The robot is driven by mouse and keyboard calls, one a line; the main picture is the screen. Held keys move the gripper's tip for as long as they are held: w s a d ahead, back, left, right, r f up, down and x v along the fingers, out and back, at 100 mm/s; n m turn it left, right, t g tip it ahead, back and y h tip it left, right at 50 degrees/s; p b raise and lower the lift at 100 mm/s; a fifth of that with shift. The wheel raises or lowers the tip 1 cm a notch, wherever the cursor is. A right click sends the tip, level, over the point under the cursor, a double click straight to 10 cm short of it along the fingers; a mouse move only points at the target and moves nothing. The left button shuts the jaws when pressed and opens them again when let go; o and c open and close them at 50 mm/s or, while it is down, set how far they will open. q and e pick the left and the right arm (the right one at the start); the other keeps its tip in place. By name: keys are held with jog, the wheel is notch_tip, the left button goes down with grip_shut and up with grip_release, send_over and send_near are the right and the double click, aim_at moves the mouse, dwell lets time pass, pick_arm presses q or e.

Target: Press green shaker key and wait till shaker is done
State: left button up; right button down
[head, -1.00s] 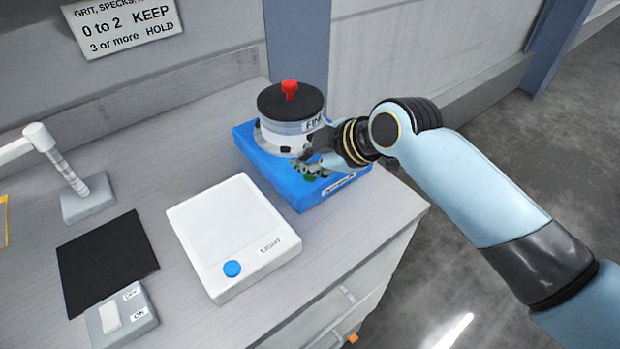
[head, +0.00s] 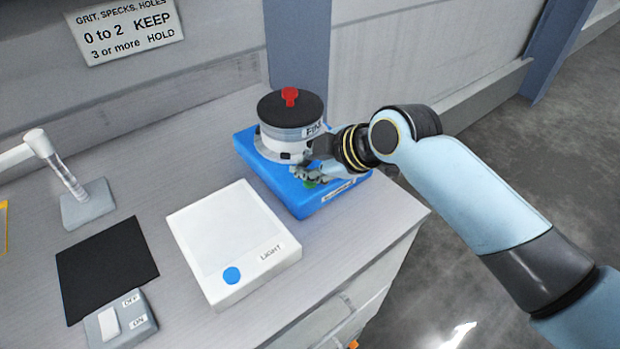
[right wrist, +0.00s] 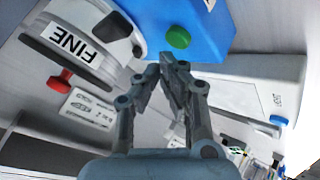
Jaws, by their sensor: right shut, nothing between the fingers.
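The blue shaker (head: 258,162) stands at the back right of the bench with a round sieve (head: 290,132) labelled FINE on it, topped by a black lid with a red knob (head: 290,96). The green key (head: 311,184) is on the shaker's front, partly hidden behind my right gripper (head: 303,176). In the right wrist view the green key (right wrist: 178,37) shows clear of the shut, empty fingertips (right wrist: 168,65), a little beyond them. I cannot tell whether they touch. My left gripper is out of view.
A white light box (head: 228,235) with a blue button (head: 232,275) lies in front of the shaker. A black mat (head: 107,265), an OFF/ON switch (head: 120,320) and a lamp stand (head: 85,203) are at the left. The bench's right edge is close by.

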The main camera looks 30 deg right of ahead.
jog(key=shift+f, duration=0.2)
jog(key=shift+f, duration=0.25)
